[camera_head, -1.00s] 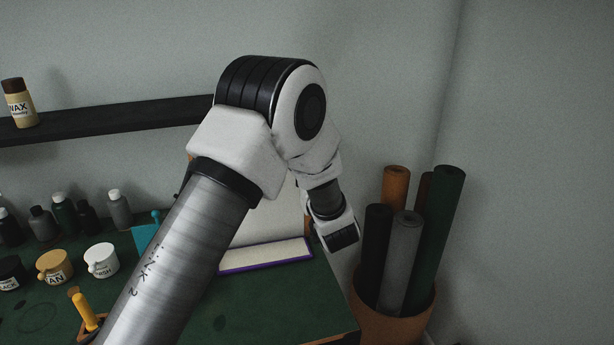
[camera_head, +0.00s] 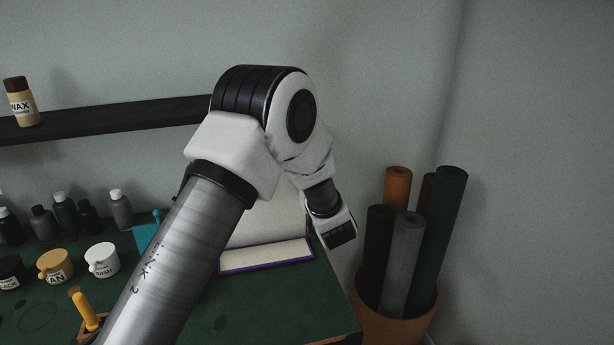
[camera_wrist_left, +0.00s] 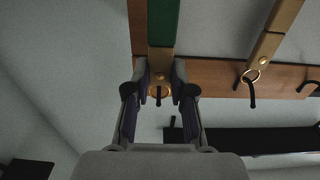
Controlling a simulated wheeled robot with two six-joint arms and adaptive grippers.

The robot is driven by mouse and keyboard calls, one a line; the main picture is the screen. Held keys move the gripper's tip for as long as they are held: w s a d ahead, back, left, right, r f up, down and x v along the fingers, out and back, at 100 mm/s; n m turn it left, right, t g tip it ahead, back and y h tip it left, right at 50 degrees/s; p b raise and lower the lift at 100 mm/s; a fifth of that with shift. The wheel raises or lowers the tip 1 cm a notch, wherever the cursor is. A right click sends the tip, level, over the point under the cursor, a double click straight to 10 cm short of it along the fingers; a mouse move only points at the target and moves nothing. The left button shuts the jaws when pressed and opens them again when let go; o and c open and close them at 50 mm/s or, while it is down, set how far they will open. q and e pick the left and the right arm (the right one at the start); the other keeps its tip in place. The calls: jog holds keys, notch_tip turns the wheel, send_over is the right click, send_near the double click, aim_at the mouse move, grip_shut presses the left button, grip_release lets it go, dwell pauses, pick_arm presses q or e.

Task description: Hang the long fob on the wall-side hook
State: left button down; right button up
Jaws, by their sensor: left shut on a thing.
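In the left wrist view, my left gripper (camera_wrist_left: 160,76) is shut on a fob with a green strap (camera_wrist_left: 163,22), a tan end piece (camera_wrist_left: 161,60) and a brass ring (camera_wrist_left: 158,92). A dark hook (camera_wrist_left: 158,100) shows at this ring; I cannot tell whether the ring is around it or only in line with it. The hook belongs to a wooden rail (camera_wrist_left: 212,78) on the wall. A tan fob (camera_wrist_left: 268,42) has its ring at another hook (camera_wrist_left: 251,92). A further hook (camera_wrist_left: 308,86) is at the right edge. The head view shows my left arm, but its fingers are hidden.
A dark shelf (camera_head: 110,120) holds a wax bottle (camera_head: 20,102). The green bench (camera_head: 270,300) bears bottles, jars and a purple-edged pale tray (camera_head: 266,256). A pot (camera_head: 398,318) with several rolls (camera_head: 442,225) stands by the corner at right.

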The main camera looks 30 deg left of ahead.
pick_arm(q)
jog(key=shift+a, duration=0.1)
dwell(0.4)
jog(key=shift+w+a+f+b, duration=0.35)
jog(key=shift+w+a+f, duration=0.15)
jog(key=shift+w+a, duration=0.15)
jog(key=shift+f, duration=0.25)
dwell(0.4)
jog(key=c, duration=0.9)
grip_release()
jog(key=v, duration=0.8)
jog(key=shift+s, duration=0.1)
